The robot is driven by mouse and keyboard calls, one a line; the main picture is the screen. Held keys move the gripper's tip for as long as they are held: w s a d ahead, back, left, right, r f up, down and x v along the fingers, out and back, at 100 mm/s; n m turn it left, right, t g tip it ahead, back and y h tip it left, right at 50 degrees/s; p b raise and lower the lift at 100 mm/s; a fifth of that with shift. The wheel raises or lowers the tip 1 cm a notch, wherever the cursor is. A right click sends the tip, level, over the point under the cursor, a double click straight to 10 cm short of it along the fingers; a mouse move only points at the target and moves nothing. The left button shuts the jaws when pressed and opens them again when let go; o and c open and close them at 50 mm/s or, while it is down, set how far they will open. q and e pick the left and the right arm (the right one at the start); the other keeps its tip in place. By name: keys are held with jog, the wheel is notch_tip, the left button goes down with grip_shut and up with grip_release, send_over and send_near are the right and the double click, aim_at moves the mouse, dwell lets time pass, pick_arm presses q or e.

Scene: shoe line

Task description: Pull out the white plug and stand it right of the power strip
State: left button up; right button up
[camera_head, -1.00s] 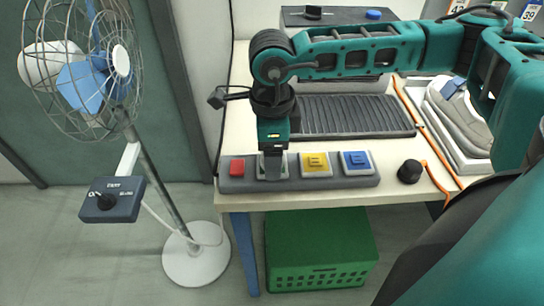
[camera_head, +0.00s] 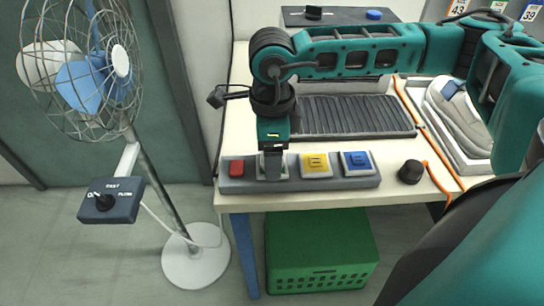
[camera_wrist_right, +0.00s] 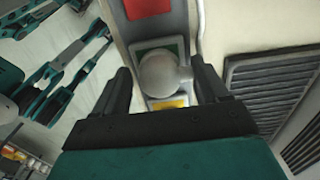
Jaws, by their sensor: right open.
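The grey power strip (camera_head: 230,186) lies along the table's front edge, with a red switch (camera_head: 237,167) at its left end. My right gripper (camera_head: 271,166) points down over the socket beside the switch and hides most of it. In the right wrist view the rounded white plug (camera_wrist_right: 160,72) sits in a green-marked socket of the strip (camera_wrist_right: 125,33). The open fingers of my right gripper (camera_wrist_right: 164,78) stand on either side of the plug, with gaps visible. My left gripper is not in view.
Yellow (camera_head: 316,164) and blue (camera_head: 356,162) sockets are on the strip. A black knob (camera_head: 411,172) and orange cord lie to its right, with little bare table between. A ribbed dark panel (camera_head: 352,116) is behind. A fan (camera_head: 85,70) stands left; a green crate (camera_head: 320,250) is below.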

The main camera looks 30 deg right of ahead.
dwell(0.3)
grip_shut()
dwell(0.6)
jog(key=shift+r, duration=0.1)
jog(key=shift+r+p, duration=1.8)
jog(key=shift+r, duration=1.1)
